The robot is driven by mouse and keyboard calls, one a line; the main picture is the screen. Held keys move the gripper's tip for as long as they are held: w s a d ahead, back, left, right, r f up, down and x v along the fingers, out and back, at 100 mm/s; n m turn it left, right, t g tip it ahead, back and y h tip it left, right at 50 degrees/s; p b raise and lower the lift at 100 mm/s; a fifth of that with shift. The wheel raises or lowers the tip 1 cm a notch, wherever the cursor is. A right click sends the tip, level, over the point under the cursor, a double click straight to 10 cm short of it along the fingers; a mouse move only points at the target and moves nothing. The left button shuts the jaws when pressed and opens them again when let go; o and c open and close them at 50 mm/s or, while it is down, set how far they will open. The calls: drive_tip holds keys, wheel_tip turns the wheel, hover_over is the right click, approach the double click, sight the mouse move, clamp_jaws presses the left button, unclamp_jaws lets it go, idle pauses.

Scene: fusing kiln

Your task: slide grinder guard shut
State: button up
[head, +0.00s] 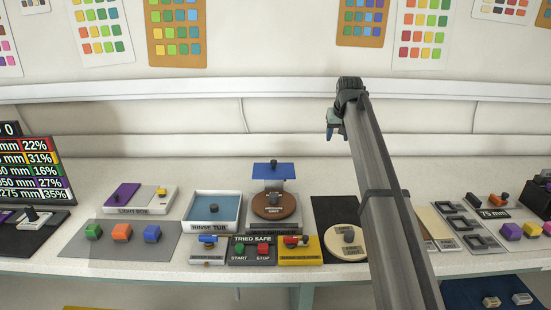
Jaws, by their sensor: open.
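The grinder (273,228) stands mid-counter, with its round brown disc (268,208) showing uncovered from above. A blue flat panel with a small dark knob, which looks like the grinder guard (259,172), sits at the back of the grinder, behind the disc. My gripper (334,135) hangs in the air above and to the right of the guard, apart from it. It is open and nothing shows between its fingers.
A rinse tub (211,227) stands left of the grinder. A tried-safe start and stop panel (252,258) is in front. A dark mat with a round cream board (346,235) lies to the right. My arm crosses the counter's right part.

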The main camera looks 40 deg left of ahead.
drive_tip(key=s+a+r+n+g, duration=0.2)
drive_tip(key=s+a+n, duration=0.2)
drive_tip(key=s+a, duration=1.05)
approach(274, 161)
drive_tip(key=x, duration=0.8)
clamp_jaws()
